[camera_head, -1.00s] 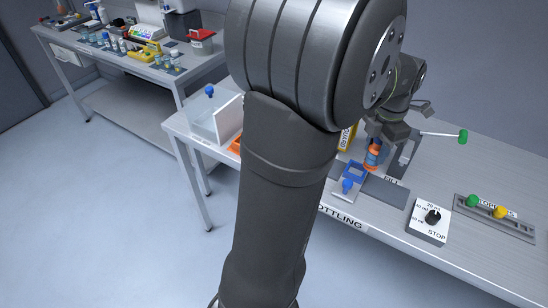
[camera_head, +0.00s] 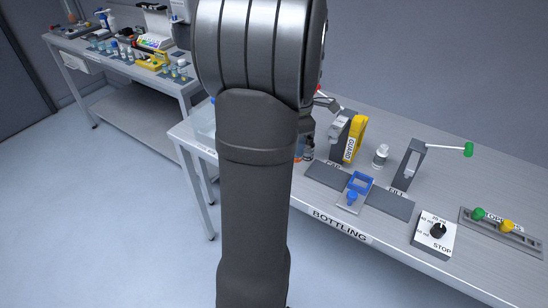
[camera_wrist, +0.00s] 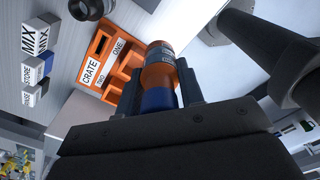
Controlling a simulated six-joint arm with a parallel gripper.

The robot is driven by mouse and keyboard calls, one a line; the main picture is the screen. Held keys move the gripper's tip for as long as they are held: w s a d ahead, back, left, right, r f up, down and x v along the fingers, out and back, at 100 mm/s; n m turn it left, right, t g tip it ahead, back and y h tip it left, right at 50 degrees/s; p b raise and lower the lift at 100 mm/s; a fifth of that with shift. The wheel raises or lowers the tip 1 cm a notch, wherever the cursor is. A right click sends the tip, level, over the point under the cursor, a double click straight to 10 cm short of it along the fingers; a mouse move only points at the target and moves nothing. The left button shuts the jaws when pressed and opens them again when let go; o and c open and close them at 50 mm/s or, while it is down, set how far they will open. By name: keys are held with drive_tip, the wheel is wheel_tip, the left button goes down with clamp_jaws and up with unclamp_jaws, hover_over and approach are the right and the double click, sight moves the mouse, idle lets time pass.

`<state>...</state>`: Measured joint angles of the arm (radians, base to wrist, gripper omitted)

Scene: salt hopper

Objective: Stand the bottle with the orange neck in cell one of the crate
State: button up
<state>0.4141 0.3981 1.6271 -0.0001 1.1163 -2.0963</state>
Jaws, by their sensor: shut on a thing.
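In the wrist view my gripper (camera_wrist: 160,92) is shut on a bottle (camera_wrist: 158,76), with a finger on each side. The bottle shows an orange-brown section, a grey band near its far end and a blue section close to the gripper. The orange crate (camera_wrist: 101,47) lies just left of the bottle in that view, with labels reading CRATE, ONE and TWO. The bottle overlaps the crate's right edge in the picture; I cannot tell its height over it. In the head view my arm hides the crate and most of my gripper.
On the bench, a yellow block (camera_head: 356,137), a small white-capped bottle (camera_head: 381,156), a stand with a green-knobbed lever (camera_head: 468,149) and a STOP dial box (camera_head: 435,233) stand to the right.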

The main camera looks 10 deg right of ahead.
drive_tip(key=shift+w+a+f, duration=0.9)
drive_tip(key=shift+f, duration=0.55)
drive_tip(key=shift+w+a+f, duration=0.85)
drive_tip(key=shift+w+f, duration=0.1)
drive_tip(key=shift+f, duration=0.45)
drive_tip(key=shift+w+a+f, duration=0.9)
drive_tip(key=shift+f, duration=0.55)
drive_tip(key=shift+f, duration=0.15)
drive_tip(key=o, duration=1)
wheel_tip(320, 180, up, 12)
drive_tip(key=shift+r, duration=0.2)
